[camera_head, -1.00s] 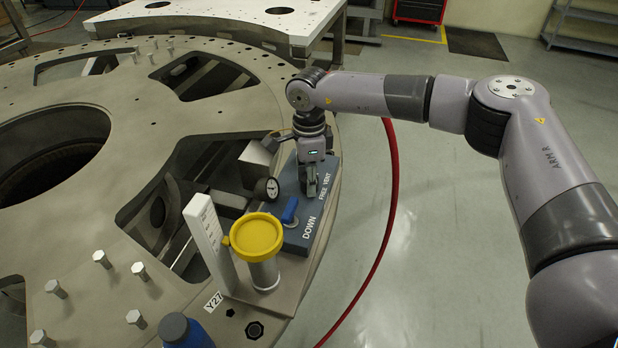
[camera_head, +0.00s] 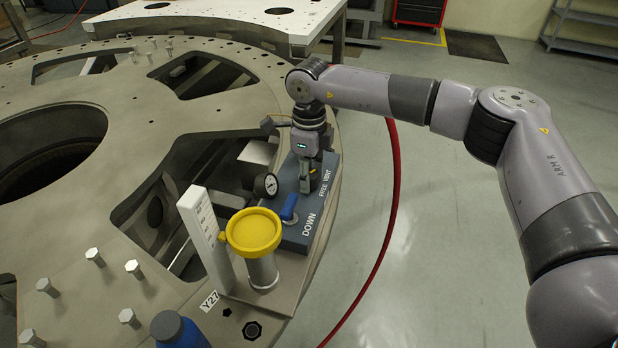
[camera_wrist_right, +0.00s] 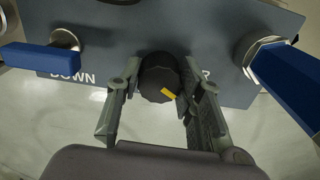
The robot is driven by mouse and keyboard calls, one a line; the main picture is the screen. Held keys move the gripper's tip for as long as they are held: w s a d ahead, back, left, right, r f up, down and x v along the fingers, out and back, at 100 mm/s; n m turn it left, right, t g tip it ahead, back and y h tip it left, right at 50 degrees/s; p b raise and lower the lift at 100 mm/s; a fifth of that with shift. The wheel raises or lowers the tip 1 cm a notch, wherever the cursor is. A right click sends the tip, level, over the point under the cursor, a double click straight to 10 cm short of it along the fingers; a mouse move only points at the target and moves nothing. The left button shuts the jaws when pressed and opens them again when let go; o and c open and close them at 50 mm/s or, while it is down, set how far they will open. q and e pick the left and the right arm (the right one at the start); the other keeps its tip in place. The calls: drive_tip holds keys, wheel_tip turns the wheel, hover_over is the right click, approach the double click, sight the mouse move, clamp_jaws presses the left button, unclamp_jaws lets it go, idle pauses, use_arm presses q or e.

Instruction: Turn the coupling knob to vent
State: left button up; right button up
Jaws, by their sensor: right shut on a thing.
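The coupling knob (camera_wrist_right: 158,74) is black and ridged, with a yellow mark toward its lower right in the right wrist view. It stands on the blue-grey panel box (camera_head: 294,241), which bears the words FREE, VENT and DOWN. My right gripper (camera_head: 306,186) points down onto the far part of this box and hides the knob in the head view. In the right wrist view its fingers (camera_wrist_right: 160,90) lie on both sides of the knob, shut on it. Which label the yellow mark faces cannot be told. My left gripper is out of view.
A blue lever (camera_head: 289,206) stands near DOWN; the wrist view shows blue levers left (camera_wrist_right: 40,57) and right (camera_wrist_right: 288,78) of the knob. A gauge (camera_head: 266,185), yellow-capped cylinder (camera_head: 254,231) and white upright plate (camera_head: 203,230) stand close by. A red hose (camera_head: 394,190) runs along the floor.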

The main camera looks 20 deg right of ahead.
drive_tip(key=shift+m+b, duration=0.4)
drive_tip(key=shift+m, duration=1)
drive_tip(key=o, duration=1.2)
drive_tip(key=shift+c, duration=0.2)
drive_tip(key=shift+r, duration=0.1)
wheel_tip(320, 180, up, 12)
